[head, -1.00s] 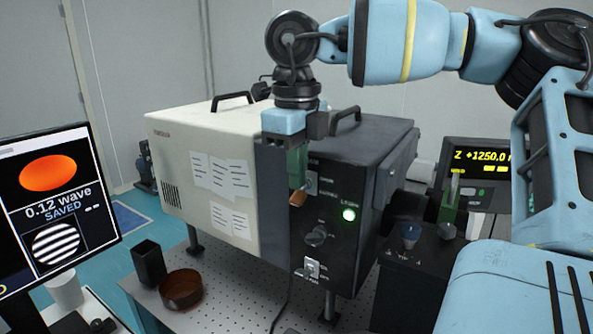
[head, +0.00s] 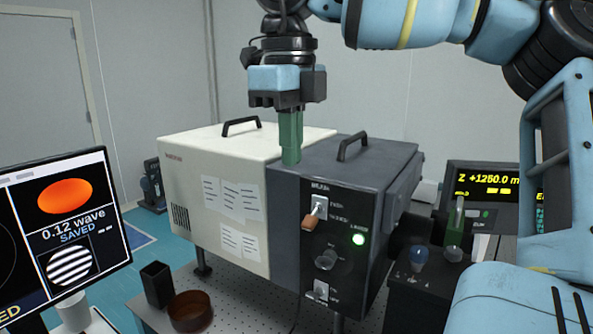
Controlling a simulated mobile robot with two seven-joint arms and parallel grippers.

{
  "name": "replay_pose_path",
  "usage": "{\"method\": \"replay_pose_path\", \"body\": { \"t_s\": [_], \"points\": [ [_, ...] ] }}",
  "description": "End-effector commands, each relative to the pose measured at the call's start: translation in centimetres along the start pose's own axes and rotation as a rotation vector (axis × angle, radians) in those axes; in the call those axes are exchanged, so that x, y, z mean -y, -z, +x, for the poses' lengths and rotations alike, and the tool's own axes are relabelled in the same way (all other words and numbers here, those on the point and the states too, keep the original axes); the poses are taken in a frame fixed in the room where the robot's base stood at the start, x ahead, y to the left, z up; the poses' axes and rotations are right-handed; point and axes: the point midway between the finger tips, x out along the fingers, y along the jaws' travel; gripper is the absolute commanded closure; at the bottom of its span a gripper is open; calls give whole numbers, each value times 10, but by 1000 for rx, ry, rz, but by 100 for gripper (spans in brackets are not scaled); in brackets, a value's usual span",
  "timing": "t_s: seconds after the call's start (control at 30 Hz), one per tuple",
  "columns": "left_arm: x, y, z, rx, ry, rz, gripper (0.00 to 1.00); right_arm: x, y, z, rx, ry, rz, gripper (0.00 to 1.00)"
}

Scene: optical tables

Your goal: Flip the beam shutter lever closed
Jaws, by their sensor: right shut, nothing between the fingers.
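The beam shutter lever (head: 309,222) is on the dark front panel of the instrument box (head: 286,212). It has an orange-brown tip that hangs down and toward me from its pale mounting plate. Small labels sit above and beside it, too blurred to read surely. My right gripper (head: 290,158) hangs fingers-down above and to the left of the lever, by the top front edge of the box. Its green fingers are shut together with nothing between them, and apart from the lever. My left gripper is not in view.
A green lamp (head: 358,239), a knob (head: 326,259) and a lower switch (head: 321,290) share the panel. Handles (head: 352,146) rise from the box top. A monitor (head: 65,235), black cup (head: 157,284) and brown dish (head: 190,311) stand left. A readout (head: 483,190) stands right.

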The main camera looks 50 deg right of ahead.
Motion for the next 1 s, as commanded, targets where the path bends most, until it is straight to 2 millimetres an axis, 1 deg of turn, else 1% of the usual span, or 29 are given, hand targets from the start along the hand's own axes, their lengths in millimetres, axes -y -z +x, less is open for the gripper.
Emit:
{"method": "replay_pose_path", "body": {
  "t_s": [0.1,0.3,1.0],
  "points": [
    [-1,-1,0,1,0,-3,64,-7,-1,-12,1,2,0,100],
    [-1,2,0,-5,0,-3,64,-12,0,-21,0,-1,0,100],
    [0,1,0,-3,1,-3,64,-12,0,-21,0,0,0,100]
  ]
}}
